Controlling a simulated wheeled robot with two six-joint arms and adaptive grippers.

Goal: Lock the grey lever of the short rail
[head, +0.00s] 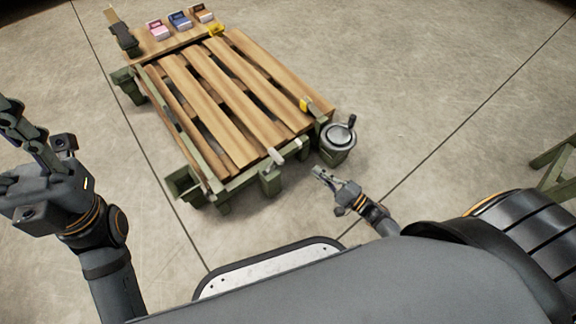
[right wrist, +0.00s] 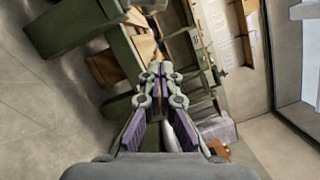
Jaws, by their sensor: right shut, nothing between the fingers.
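The short rail (head: 240,182) is the green bar across the near end of the slatted wooden frame. A pale grey lever (head: 276,156) sits on it near its middle. A second small pale piece (head: 300,142) shows just right of it. My right gripper (head: 318,172) is shut and empty, to the right of the lever and apart from it, over the floor. In the right wrist view its fingertips (right wrist: 160,70) meet in front of green frame parts. A pale rod (right wrist: 185,135) shows beside the right finger; I cannot tell whether it is the lever. My left gripper (head: 35,150) is at the left edge, partly cut off, far from the rail.
A round grey crank unit (head: 338,136) with a black knob stands at the frame's right corner. Yellow levers (head: 304,104) (head: 215,30) sit along the right side. Several small boxes (head: 180,20) lie on the far board.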

